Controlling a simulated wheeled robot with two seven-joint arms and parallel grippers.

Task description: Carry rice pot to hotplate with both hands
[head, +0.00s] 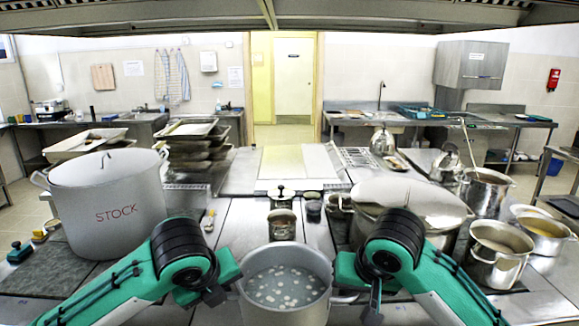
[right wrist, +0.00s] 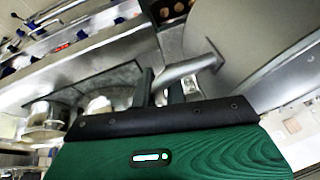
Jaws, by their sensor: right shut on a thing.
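The rice pot (head: 287,310) is a grey metal pot at the bottom middle of the head view, open at the top, with pale grains in cloudy liquid. Its base is out of frame, so I cannot tell whether it is lifted. My right gripper (head: 343,281) is at its right side, shut on its handle; the handle (right wrist: 190,70) shows beside the pot wall (right wrist: 245,35) in the right wrist view. My left gripper (head: 231,282) is at the pot's left side; its fingertips are hidden. A dark flat plate (head: 62,276) lies at the left; I cannot tell if it is the hotplate.
A large lidded stock pot (head: 108,215) stands at the left. A wide lidded pan (head: 405,200) and several steel pots, one a pot of liquid (head: 497,255), crowd the right. Small canisters (head: 282,222) stand just beyond the rice pot. A pale flat panel (head: 297,162) farther back is clear.

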